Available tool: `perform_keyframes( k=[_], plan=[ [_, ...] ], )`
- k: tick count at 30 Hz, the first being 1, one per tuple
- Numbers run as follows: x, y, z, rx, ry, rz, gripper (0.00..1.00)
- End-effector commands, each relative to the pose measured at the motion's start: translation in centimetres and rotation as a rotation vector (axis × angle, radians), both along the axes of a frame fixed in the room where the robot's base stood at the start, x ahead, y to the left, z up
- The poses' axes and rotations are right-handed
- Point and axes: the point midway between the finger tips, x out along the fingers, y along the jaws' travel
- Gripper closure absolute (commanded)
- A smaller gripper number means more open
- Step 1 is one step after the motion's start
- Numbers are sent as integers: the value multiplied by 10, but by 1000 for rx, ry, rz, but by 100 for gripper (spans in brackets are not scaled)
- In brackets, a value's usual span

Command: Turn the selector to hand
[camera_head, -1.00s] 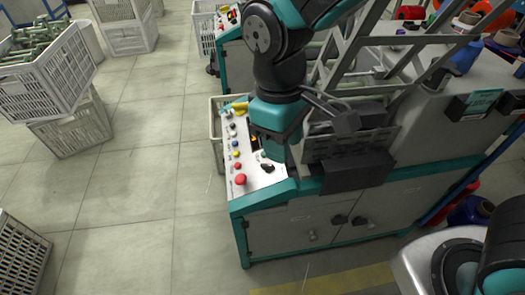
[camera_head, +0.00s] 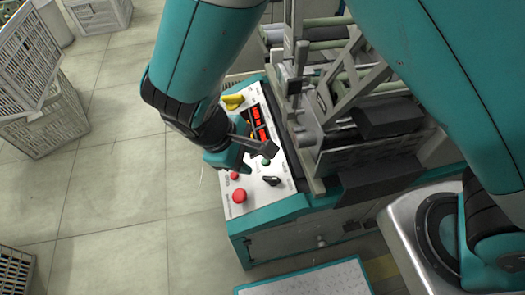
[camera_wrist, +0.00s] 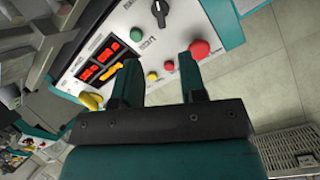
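The selector is a black knob (camera_head: 271,181) on the white control panel (camera_head: 258,199) of the teal and grey machine. It also shows at the top of the wrist view (camera_wrist: 160,12); its labels are too small to read. My gripper (camera_wrist: 159,60) is open and empty, its two fingers spread above the panel. In the wrist view the selector lies beyond the fingertips, not between them. In the head view my gripper hangs over the panel's left side, up and left of the selector, and its fingertips are hard to make out.
A large red button (camera_head: 239,196), a smaller red button (camera_wrist: 169,65), a green button (camera_head: 266,161), red displays (camera_head: 257,115) and a yellow handle (camera_head: 233,101) share the panel. The machine's metal frame (camera_head: 347,95) rises close on the right. Open floor lies left.

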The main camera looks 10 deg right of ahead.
Motion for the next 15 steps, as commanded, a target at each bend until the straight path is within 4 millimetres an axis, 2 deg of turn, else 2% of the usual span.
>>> perform_keyframes(
  k=[1, 9, 15],
  plan=[
    [0, -6, -12, -5, 3, -2, 62],
    [-1, -32, -67, -4, 4, 0, 62],
    [-1, -44, -95, -1, 1, 2, 62]
  ],
)
